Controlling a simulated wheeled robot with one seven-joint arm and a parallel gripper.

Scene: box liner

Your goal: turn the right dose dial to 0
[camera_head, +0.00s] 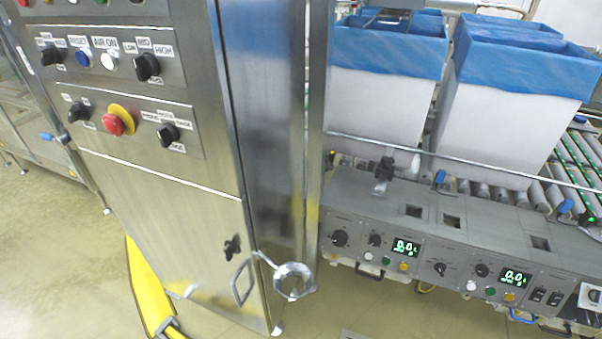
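The right control unit on the grey conveyor panel has two black dials: one at its left end (440,268) and one (482,270) beside a green-lit display (514,278). The display appears to read 0.0. The labels are too small to tell which dial is the dose dial, and the pointer settings cannot be read. The left unit has a similar pair, a larger dial (340,238) and a smaller one (375,240), beside its own display (405,247). My gripper is not in view.
A tall steel cabinet (185,225) with knobs and a red emergency button (114,124) stands at left. Blue-lined white boxes (380,105) stand behind a horizontal rail (460,160) above the panel. Open floor shows at lower left.

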